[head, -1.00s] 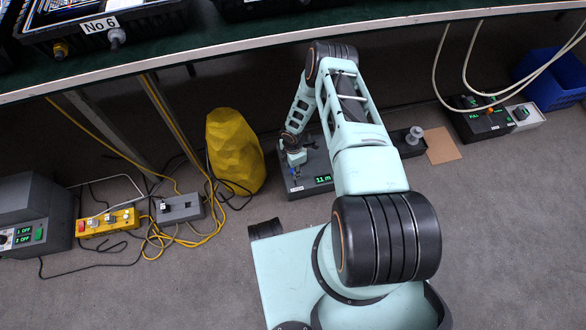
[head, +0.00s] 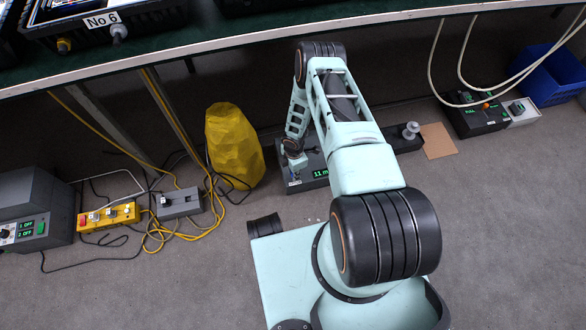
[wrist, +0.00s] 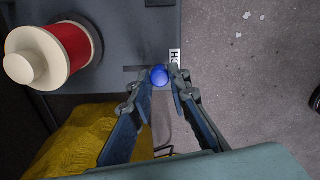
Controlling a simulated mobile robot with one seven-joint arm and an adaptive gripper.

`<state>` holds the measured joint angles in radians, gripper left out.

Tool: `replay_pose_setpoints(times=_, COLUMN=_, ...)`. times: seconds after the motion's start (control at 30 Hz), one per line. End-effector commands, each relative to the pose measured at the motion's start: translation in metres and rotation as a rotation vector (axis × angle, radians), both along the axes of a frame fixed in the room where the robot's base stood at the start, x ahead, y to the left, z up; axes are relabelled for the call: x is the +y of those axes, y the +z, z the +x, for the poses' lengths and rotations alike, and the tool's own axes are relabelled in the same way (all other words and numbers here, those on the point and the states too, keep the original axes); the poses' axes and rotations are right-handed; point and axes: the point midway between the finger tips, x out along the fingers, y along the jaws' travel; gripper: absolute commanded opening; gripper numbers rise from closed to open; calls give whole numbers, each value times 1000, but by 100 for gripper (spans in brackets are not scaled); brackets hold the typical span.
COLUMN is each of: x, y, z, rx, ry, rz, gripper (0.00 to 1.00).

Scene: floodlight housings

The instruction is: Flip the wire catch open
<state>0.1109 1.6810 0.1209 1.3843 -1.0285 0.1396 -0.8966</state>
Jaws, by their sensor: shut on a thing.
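My gripper (wrist: 161,80) has its two fingers closed on a small blue ball-shaped knob (wrist: 159,75) in the wrist view. The knob sits over a dark grey box (wrist: 128,48), close to a white label (wrist: 174,57) at the box's edge. In the head view my gripper (head: 293,164) is low at the left end of this box (head: 308,184), which has a green display. The knob is hard to make out there. I cannot make out a wire catch in either view. A housing marked No 6 (head: 140,25) stands on the bench at upper left.
A yellow lumpy object (head: 235,150) stands left of my gripper. Cables and a yellow switch box (head: 108,216) lie farther left. The bench edge (head: 250,38) runs above; open floor lies in front.

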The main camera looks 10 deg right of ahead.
Motion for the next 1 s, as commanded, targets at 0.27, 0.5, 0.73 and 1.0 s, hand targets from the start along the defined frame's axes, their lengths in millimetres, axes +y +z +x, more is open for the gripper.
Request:
replay_pose_setpoints(times=0.27, x=0, y=0, z=-7, rx=10, ry=-1, rz=-2, gripper=0)
replay_pose_setpoints(times=0.5, x=0, y=-1, z=-7, rx=11, ry=-1, rz=-1, gripper=34)
replay_pose_setpoints(times=0.73, x=0, y=0, z=-5, rx=6, ry=-1, rz=-1, gripper=34)
replay_pose_setpoints(times=1.0, x=0, y=18, z=-3, rx=3, ry=0, rz=-1, gripper=34)
